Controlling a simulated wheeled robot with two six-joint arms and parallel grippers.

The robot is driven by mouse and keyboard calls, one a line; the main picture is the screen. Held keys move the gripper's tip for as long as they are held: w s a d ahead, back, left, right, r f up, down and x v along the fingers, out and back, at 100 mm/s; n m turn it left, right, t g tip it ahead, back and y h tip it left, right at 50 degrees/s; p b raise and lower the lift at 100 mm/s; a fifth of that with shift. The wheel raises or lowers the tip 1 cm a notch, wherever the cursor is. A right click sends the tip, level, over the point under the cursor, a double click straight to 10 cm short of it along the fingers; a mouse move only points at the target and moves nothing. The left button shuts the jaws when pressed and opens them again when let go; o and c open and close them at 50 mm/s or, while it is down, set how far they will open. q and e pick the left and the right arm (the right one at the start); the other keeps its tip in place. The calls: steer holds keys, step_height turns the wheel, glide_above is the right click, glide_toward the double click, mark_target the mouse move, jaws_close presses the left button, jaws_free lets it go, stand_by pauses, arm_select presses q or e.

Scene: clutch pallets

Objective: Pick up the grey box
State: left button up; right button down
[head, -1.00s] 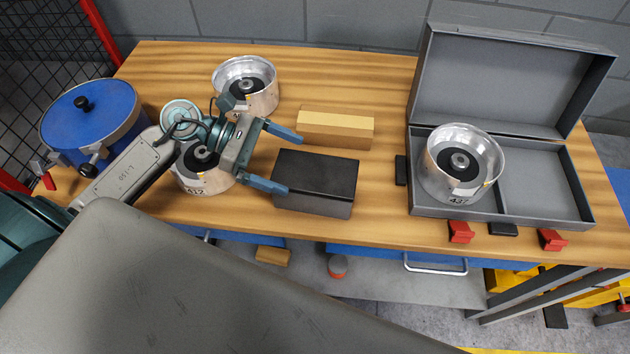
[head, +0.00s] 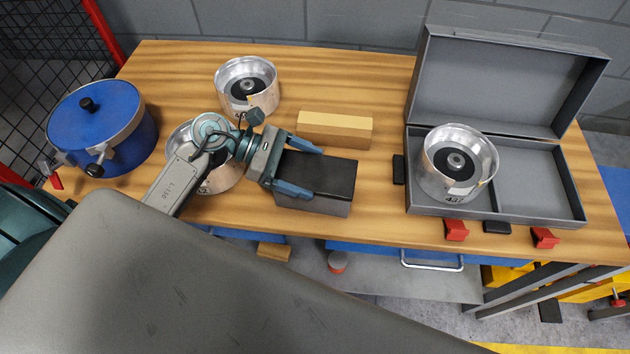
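The grey box (head: 325,180) is a small dark block with a nearly black top, lying on the wooden workbench near its front edge. My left gripper (head: 316,172) is at the box's left end with its two blue-grey fingers spread. One finger lies along the back edge of the box and the other along the front edge. The fingers look open, with the box's left part between them; whether they touch it I cannot tell. The gripper hides the box's left end. My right gripper is not in view.
A tan wooden block (head: 335,130) lies just behind the box. Metal drums stand behind (head: 262,101) and under my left arm (head: 222,179). A blue pot (head: 92,140) is at left. An open grey case (head: 540,195) holding another drum (head: 458,185) is at right.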

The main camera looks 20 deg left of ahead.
arm_select(q)
steer(key=c, duration=1.1)
steer(key=shift+o, duration=0.2)
steer(key=shift+r, duration=0.2)
